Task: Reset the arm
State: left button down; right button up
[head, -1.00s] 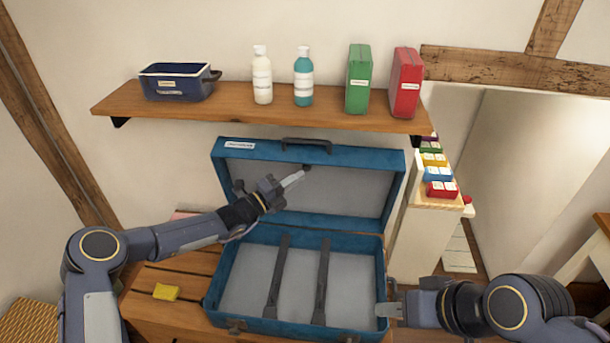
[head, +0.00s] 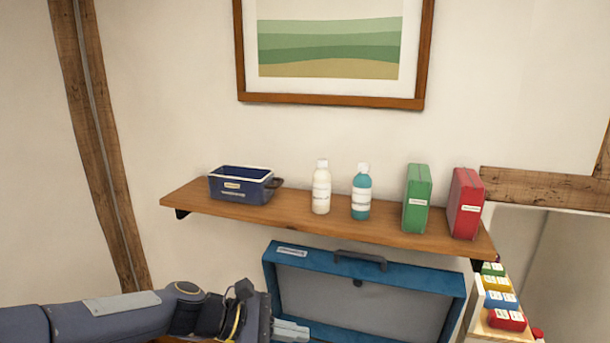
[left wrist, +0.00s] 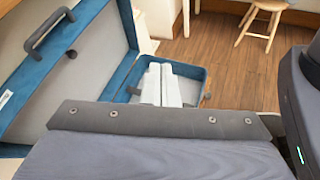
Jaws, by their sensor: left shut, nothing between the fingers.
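My left arm comes in from the left in the head view. My left gripper (head: 290,330) is shut and empty, in front of the lower left of the blue suitcase's raised lid (head: 365,295). In the left wrist view the gripper's pale fingers (left wrist: 162,85) lie together in front of the open suitcase, and the blue lid (left wrist: 90,50) with its dark handle stands on the left. The suitcase base (left wrist: 198,73) shows partly behind the fingers. My right gripper is out of view.
A wooden shelf (head: 330,227) above the suitcase holds a navy basket (head: 240,187), a white bottle (head: 321,188), a teal bottle (head: 361,193), a green box (head: 416,199) and a red box (head: 465,204). A stool (left wrist: 262,12) stands on the wooden floor (left wrist: 220,40).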

pick_arm(q)
jog(key=s+a+f+m+t+y, duration=0.3)
jog(key=s+a+m+y, duration=0.6)
jog(key=s+a+m, duration=0.6)
jog(key=shift+s+a+f, duration=0.15)
jog(key=shift+s+a, duration=1.65)
jog(key=shift+s, duration=1.9)
